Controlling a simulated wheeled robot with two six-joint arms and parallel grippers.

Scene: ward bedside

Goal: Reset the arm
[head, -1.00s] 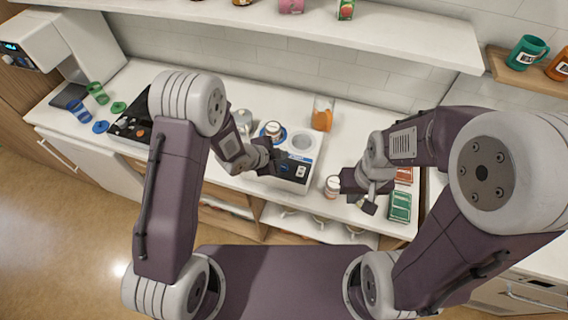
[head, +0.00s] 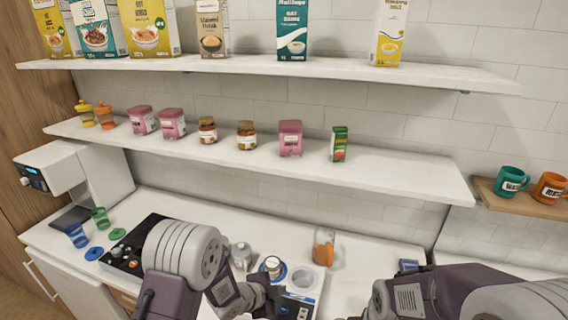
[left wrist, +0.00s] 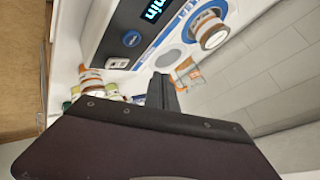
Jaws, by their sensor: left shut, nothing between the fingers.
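My left gripper (head: 274,300) is low in the head view, over the front of a white appliance (head: 308,275) with a dark panel. In the left wrist view my left gripper's fingers (left wrist: 161,92) are together with nothing between them, and the appliance's panel (left wrist: 138,22) with a lit display lies beyond. A jar with a white lid (head: 272,267) stands on the appliance; it also shows in the left wrist view (left wrist: 210,31). My right arm comes in at the lower right; its fingers are cut off by the bottom edge of the head view.
A glass container with orange contents (head: 323,247) stands behind the appliance. A black hob (head: 130,248) and blue and green cups (head: 77,236) are to the left. Two shelves (head: 270,165) with jars, tins and cartons run above. Mugs (head: 511,181) stand on a wooden shelf at right.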

